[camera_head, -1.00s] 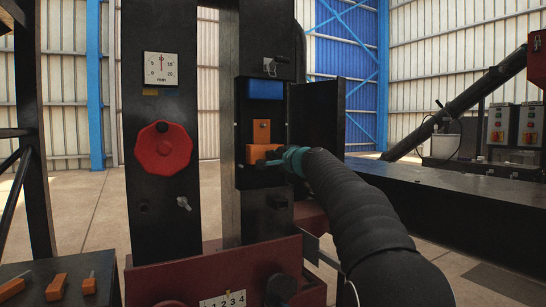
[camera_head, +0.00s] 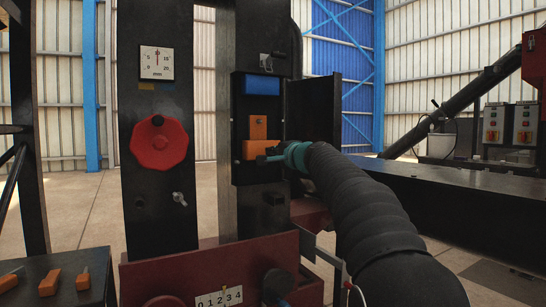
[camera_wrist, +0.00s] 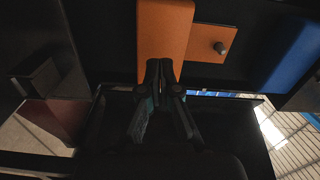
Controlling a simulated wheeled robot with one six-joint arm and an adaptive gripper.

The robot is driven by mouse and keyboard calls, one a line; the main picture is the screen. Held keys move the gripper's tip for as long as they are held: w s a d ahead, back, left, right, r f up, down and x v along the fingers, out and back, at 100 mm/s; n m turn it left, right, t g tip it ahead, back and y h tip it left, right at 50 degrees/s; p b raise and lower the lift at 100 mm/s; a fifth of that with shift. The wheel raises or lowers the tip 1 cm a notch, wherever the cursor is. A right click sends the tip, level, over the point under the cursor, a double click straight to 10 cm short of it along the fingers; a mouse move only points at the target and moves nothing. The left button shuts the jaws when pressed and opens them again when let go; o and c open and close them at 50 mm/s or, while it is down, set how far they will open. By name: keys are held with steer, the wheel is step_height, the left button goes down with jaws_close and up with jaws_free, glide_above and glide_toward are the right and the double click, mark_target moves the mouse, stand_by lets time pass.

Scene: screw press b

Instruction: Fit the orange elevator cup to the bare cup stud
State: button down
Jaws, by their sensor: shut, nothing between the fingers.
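The orange elevator cup (camera_head: 262,150) sits against the dark upright panel, below a blue cup (camera_head: 262,86). An orange plate (camera_head: 258,127) rises from its back; in the wrist view a stud end (camera_wrist: 221,48) shows on that plate. The cup fills the top middle of the wrist view (camera_wrist: 165,35). My gripper (camera_head: 266,158) is at the cup's front, its fingers (camera_wrist: 162,72) shut with nothing between them. The fingertips overlap the cup's edge in the wrist view; I cannot tell whether they touch. How the plate meets the stud behind it is hidden.
A dark open door (camera_head: 314,112) stands to the right. A red handwheel (camera_head: 159,143) is on the left column. Several orange-handled tools (camera_head: 50,282) lie on the bench at lower left.

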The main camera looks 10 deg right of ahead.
steer(key=v, duration=1.1)
steer(key=shift+s, duration=0.35)
steer(key=shift+d, duration=0.15)
steer(key=n, duration=0.9)
glide_toward(258, 143)
step_height(258, 143, down, 2)
steer(key=w+d, duration=0.2)
steer(key=shift+p+x, duration=1.5)
steer(key=shift+x, duration=1.4)
steer(key=shift+w+a+f, duration=0.1)
steer(key=shift+w+a, duration=0.1)
steer(key=shift+w, duration=0.05)
steer(key=shift+s+f, duration=0.1)
